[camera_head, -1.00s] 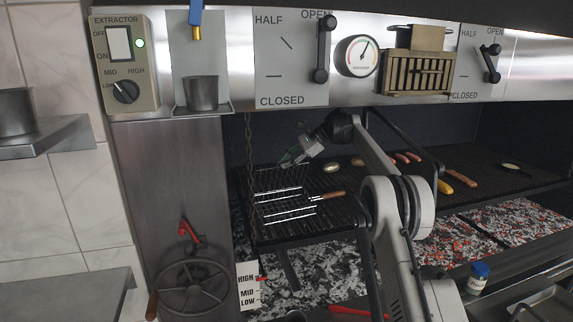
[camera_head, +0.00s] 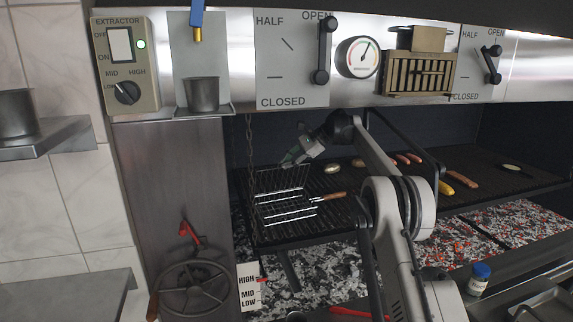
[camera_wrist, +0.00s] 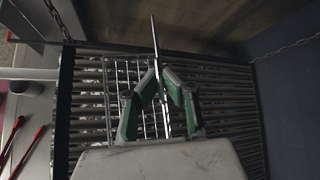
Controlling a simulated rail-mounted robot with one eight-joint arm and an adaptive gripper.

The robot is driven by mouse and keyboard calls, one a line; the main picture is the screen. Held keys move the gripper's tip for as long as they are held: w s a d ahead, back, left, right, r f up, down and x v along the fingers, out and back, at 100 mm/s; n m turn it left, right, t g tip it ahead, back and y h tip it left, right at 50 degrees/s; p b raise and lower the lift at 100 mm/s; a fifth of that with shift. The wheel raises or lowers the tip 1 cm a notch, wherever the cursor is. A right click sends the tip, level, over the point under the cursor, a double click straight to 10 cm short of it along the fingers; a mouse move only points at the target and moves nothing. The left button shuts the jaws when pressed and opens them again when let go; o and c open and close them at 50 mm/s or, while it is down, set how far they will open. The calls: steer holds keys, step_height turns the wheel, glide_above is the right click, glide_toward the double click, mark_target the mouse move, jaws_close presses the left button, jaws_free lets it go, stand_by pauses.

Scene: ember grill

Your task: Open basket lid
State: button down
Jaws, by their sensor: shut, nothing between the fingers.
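The wire grill basket (camera_head: 285,213) lies on the left grill grate, its wooden handle (camera_head: 332,196) pointing right. Its wire lid (camera_head: 281,180) stands raised at the back of the basket, steeply tilted. In the wrist view the lid (camera_wrist: 155,38) shows nearly edge-on as a thin upright line, and the basket's flat mesh (camera_wrist: 117,85) lies left of the fingers. My gripper (camera_head: 290,160) is just behind the lid's top edge. Its green fingers (camera_wrist: 163,75) come together close beside the lid; whether they touch it I cannot tell.
Sausages (camera_head: 408,159) and other food lie on the grate to the right. A chain (camera_head: 250,150) hangs at the basket's left. A crank wheel (camera_head: 193,288) is at lower left. Hood controls and a gauge (camera_head: 357,57) run above the grill opening.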

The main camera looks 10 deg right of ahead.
steer(key=c, duration=2.4)
jaws_free()
steer(key=o, duration=0.5)
steer(key=shift+d+r, duration=0.1)
steer(key=shift+d, duration=0.05)
steer(key=shift+s+d+r, duration=0.1)
steer(key=shift+d+r, duration=0.1)
steer(key=shift+d, duration=0.05)
steer(key=shift+s+d+r, duration=0.25)
steer(key=shift+s+d, duration=0.25)
steer(key=shift+d, duration=1.7)
steer(key=shift+s+d+r, duration=0.2)
steer(key=shift+s+d, duration=0.35)
steer(key=shift+d, duration=1.65)
steer(key=shift+s+d+r, duration=0.25)
steer(key=shift+s+d, duration=0.25)
steer(key=shift+d, duration=1.7)
